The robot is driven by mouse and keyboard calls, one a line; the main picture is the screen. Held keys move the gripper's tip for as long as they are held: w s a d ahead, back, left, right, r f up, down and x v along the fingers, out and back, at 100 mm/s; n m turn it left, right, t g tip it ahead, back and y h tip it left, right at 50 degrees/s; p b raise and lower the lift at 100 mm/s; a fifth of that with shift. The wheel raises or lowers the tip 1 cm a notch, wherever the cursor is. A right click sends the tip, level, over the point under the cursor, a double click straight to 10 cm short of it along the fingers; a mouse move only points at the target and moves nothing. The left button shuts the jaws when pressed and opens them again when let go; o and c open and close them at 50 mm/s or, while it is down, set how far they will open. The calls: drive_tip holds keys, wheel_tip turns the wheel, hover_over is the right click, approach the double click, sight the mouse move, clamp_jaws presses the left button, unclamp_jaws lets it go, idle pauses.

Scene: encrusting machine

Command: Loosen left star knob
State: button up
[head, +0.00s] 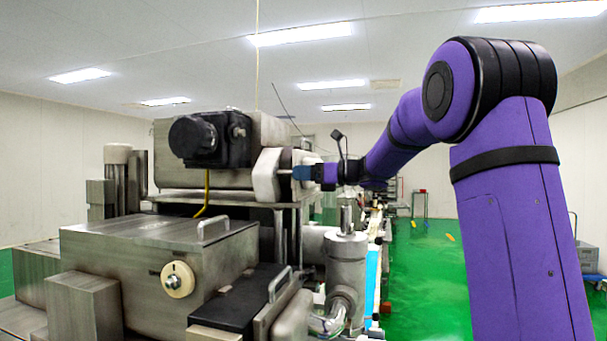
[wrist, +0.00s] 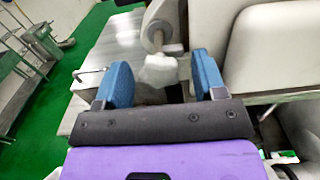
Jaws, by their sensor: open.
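A whitish star knob (wrist: 158,70) shows in the wrist view on the end of a short metal shaft (wrist: 158,38). My gripper (wrist: 162,63) is open, with one blue finger to the left of the knob and one to the right. Gaps show on both sides, so neither finger appears to touch it. The exact depth of the knob between the fingers is hard to tell. In the head view my gripper (head: 303,173) is at the right side of the steel machine (head: 270,133), close to a white rounded part (head: 268,176). The star knob is not clear there.
A black motor-like unit (head: 210,139) is on the machine's front. A steel box with a handle (head: 160,250) and a steel cylinder (head: 346,265) stand below my gripper. A pale, rounded housing (wrist: 265,45) is close to the right finger.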

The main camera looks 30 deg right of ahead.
drive_tip(key=shift+w+a, duration=0.1)
drive_tip(key=shift+a, duration=0.05)
drive_tip(key=c, duration=0.9)
